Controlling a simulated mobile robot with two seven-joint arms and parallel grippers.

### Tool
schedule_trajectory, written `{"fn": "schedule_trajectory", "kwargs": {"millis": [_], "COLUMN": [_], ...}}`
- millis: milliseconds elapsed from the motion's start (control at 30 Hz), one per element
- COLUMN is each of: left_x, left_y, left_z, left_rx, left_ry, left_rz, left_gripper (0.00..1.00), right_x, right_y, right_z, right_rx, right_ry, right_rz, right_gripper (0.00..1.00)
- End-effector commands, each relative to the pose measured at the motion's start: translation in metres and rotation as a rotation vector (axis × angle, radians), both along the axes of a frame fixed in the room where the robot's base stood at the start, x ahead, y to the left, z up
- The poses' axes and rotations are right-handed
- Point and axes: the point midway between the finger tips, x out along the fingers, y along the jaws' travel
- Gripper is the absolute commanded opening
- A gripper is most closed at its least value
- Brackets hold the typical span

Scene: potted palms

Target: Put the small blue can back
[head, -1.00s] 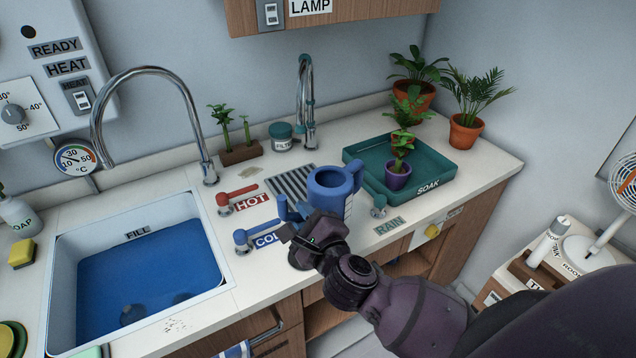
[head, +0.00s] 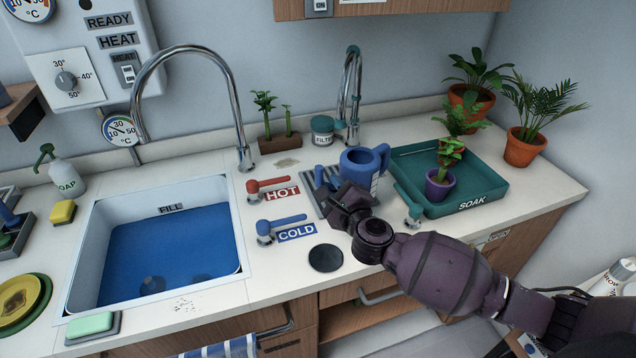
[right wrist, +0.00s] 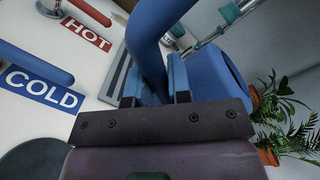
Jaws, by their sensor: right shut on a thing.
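The small blue can (head: 359,163), a watering can with a pale marked strip on its side, is in my right gripper (head: 342,190). In the head view it is at the slatted drain grate (head: 318,182), just left of the green tray. I cannot tell whether its base touches the grate. In the right wrist view, my jaws (right wrist: 153,88) are shut on a curved blue part of the can, with its body (right wrist: 215,75) to the right. The gripper and wrist hide the can's lower front. My left gripper is not in view.
A dark round disc (head: 326,258) lies bare on the counter. The red HOT lever (head: 268,186) and blue COLD lever (head: 280,224) are left of the can. The green SOAK tray (head: 500,176) holds potted plants. A filled sink (head: 240,275) is at left.

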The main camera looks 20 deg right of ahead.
Motion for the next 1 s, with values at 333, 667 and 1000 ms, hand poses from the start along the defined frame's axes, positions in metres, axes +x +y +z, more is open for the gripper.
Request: {"fn": "schedule_trajectory", "kwargs": {"millis": [333, 667, 1000], "left_x": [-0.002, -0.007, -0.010], "left_y": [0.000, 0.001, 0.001], "left_z": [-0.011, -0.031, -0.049], "left_rx": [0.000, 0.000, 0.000], "left_ry": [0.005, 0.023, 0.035], "left_rz": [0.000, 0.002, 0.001], "left_gripper": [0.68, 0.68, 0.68], "right_x": [0.075, 0.108, 0.108], "right_y": [0.009, 0.012, 0.011], "right_z": [0.001, -0.020, -0.055], "right_rx": [-0.002, -0.001, -0.002], "right_ry": [-0.004, 0.001, 0.001], "right_rz": [0.000, 0.000, 0.000], "right_gripper": [0.00, 0.00, 0.00]}}
